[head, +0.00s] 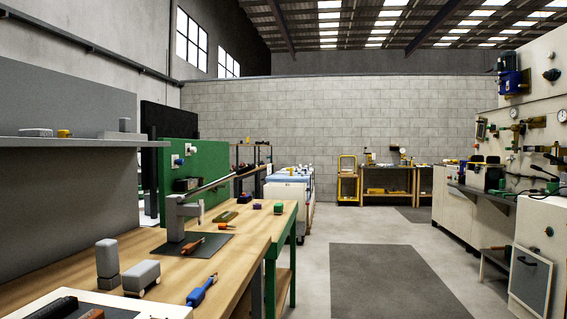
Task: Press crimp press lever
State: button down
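A grey press (174,222) stands on a dark mat on the wooden workbench at the left; it looks like the crimp press. Its long lever (222,182) slopes up from the press head toward the upper right and ends near the bench's far side. A short pale part (198,212) hangs under the press head. An orange-brown item lies on the mat at the press foot. My gripper does not show in this view, so its distance from the lever cannot be seen.
The workbench (150,246) carries grey blocks (107,262), a blue tool (202,290) and small coloured items. A shelf (60,143) overhangs the left side. The floor right of the bench is clear, with a dark mat (395,280). Equipment panels line the right.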

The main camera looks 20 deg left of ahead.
aim_at(185, 197)
jog(key=i, duration=0.6)
jog(key=u, duration=0.75)
jog(key=i, duration=0.6)
jog(key=u, duration=0.7)
